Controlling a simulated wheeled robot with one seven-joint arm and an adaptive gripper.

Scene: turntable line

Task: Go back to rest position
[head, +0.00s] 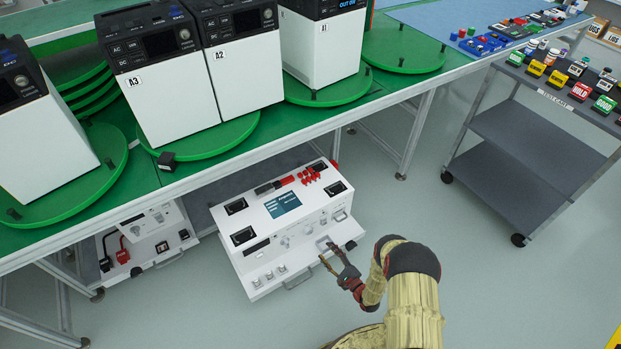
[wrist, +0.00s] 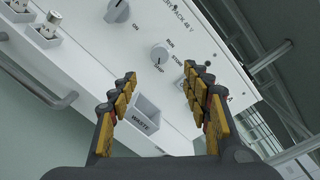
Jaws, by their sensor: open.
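My gripper (head: 338,262) is open and empty in the head view, at the front of a white instrument box under the green bench. In the wrist view its two fingers (wrist: 160,98) stand apart, with nothing between them but the box's front. The white box (head: 262,227) has a blue screen, black sockets and red parts on its top. A small bin marked WASTE (wrist: 143,113) shows between the fingers.
The green bench (head: 285,138) carries tall white units, including A3 (head: 170,95) and A2 (head: 243,75), on green turntables. A second white box (head: 150,238) sits under it at left. A grey cart (head: 530,150) stands at right. The floor (head: 490,270) between is clear.

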